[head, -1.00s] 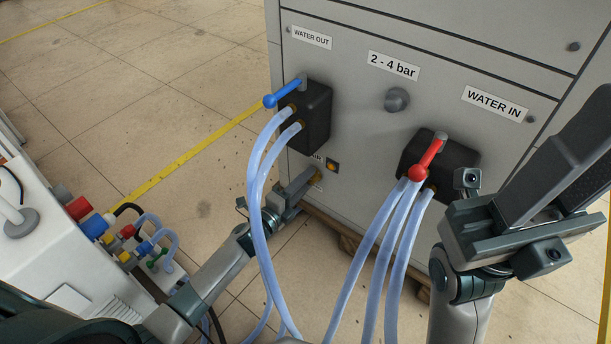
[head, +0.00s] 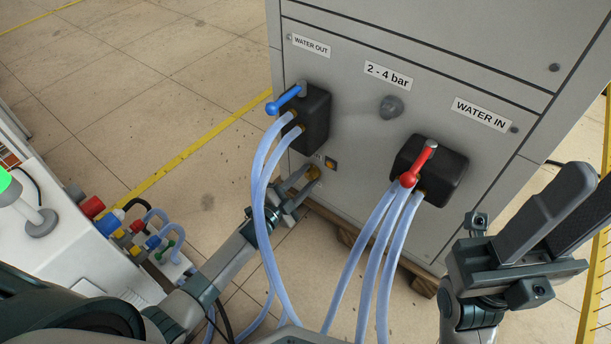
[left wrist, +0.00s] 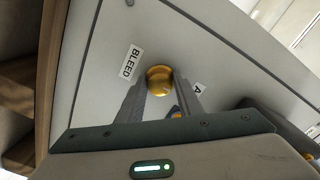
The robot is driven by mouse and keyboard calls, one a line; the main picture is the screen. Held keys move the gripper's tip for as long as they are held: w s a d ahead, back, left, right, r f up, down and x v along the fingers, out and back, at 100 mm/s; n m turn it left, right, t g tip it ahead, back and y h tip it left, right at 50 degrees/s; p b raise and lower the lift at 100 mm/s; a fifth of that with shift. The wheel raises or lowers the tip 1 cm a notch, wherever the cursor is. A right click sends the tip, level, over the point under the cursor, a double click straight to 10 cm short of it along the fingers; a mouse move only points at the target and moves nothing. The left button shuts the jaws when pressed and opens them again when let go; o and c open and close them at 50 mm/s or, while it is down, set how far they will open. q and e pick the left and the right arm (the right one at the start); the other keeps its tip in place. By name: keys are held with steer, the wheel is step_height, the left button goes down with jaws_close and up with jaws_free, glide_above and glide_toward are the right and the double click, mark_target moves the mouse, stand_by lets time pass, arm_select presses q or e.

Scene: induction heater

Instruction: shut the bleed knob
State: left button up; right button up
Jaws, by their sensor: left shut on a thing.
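The bleed knob (left wrist: 160,80) is a round brass knob low on the grey cabinet, beside the BLEED label (left wrist: 131,62) in the left wrist view. My right gripper (head: 590,195) is raised at the right, open and empty, away from the cabinet.
A blue-handled valve (head: 286,99) and a red-handled valve (head: 418,164) sit on the cabinet front with pale hoses (head: 262,190) hanging down near my left arm. A white machine (head: 62,235) stands at left.

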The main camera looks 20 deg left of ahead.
arm_select(q)
steer(key=shift+w+a+r, duration=0.1)
steer(key=shift+w+r, duration=0.05)
steer(key=shift+w, duration=0.15)
steer(key=o, duration=0.9)
steer(key=shift+o, duration=0.6)
steer(key=shift+f, duration=0.2)
steer(key=shift+s, duration=0.15)
